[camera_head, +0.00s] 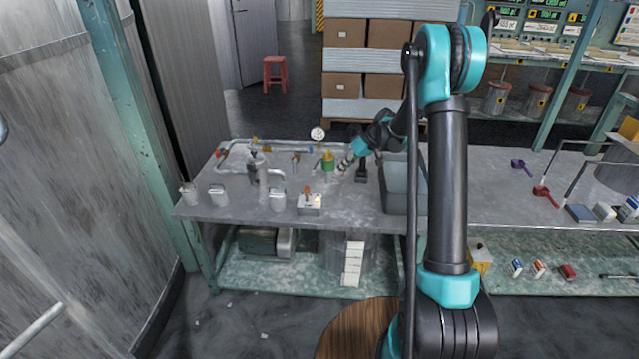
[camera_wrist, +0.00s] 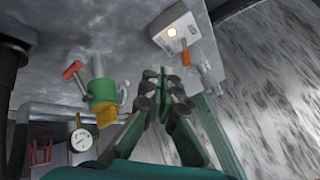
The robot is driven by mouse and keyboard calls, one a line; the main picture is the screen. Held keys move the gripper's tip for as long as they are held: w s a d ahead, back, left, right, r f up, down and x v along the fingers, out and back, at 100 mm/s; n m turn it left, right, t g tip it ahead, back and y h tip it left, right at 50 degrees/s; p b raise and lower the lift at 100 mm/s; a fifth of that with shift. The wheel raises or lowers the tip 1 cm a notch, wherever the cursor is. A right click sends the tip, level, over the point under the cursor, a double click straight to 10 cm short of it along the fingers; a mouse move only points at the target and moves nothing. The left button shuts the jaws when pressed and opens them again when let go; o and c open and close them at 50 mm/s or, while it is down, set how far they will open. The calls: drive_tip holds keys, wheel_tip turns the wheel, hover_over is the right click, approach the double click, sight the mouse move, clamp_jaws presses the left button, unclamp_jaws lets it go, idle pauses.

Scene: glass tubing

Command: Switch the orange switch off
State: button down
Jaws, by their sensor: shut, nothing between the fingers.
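The orange switch (camera_head: 307,189) is a small lever on a white box (camera_head: 310,207) near the front edge of the workbench. The wrist view shows the orange lever (camera_wrist: 185,54) on the white box (camera_wrist: 182,24), beside a round lit lamp (camera_wrist: 171,31). My gripper (camera_head: 345,164) is over the bench, behind and to the right of the box, apart from it. In the wrist view my gripper (camera_wrist: 166,88) has its fingers together with nothing between them. The lever lies just beyond the fingertips in that picture, and I see no contact.
A green and yellow fitting (camera_head: 328,162) stands close to my gripper; the wrist view shows it with a red handle (camera_wrist: 73,69). A round gauge (camera_head: 317,133) is behind. A grey bin (camera_head: 396,201) stands right, and metal containers (camera_head: 218,196) stand left on the workbench (camera_head: 240,212).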

sight(307, 193)
drive_tip(key=shift+w, duration=0.2)
drive_tip(key=shift+f, duration=0.1)
drive_tip(key=x, duration=1)
drive_tip(key=shift+a+f, duration=0.15)
drive_tip(key=shift+a, duration=0.05)
drive_tip(key=shift+s+a+r, duration=0.2)
drive_tip(key=shift+s+a, duration=0.15)
drive_tip(key=shift+a, duration=0.15)
drive_tip(key=shift+s+a+r, duration=0.25)
drive_tip(key=shift+s+a, duration=0.15)
drive_tip(key=shift+a, duration=0.1)
drive_tip(key=shift+s+a+r, duration=0.1)
drive_tip(key=shift+s+a, duration=0.2)
drive_tip(key=shift+a, duration=0.25)
